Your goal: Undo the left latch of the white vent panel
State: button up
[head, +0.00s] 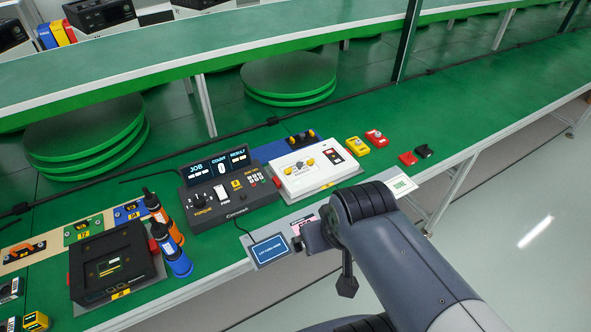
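A white panel (303,179) lies on the green table near the middle of the head view. It has small yellow and grey fittings on its top and a dark insert at its right. It is the only white panel I make out; vent slots and a left latch are too small to tell. My arm comes in from the lower right and stands in front of the table edge, nearer the camera than the panel. My gripper (347,284) shows only in part at the arm's end, pointing down, apart from the panel. Its finger opening is hidden.
A dark console (222,195) stands just left of the panel. Orange and blue bottles (174,250) and a black device (110,262) are further left. Yellow and red blocks (357,146) lie to the right. A blue-screened pad (268,249) lies at the front edge. The far right table is clear.

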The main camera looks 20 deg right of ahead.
aim_at(300, 169)
jog(key=i+l+z, duration=0.1)
jog(key=i+l, duration=0.6)
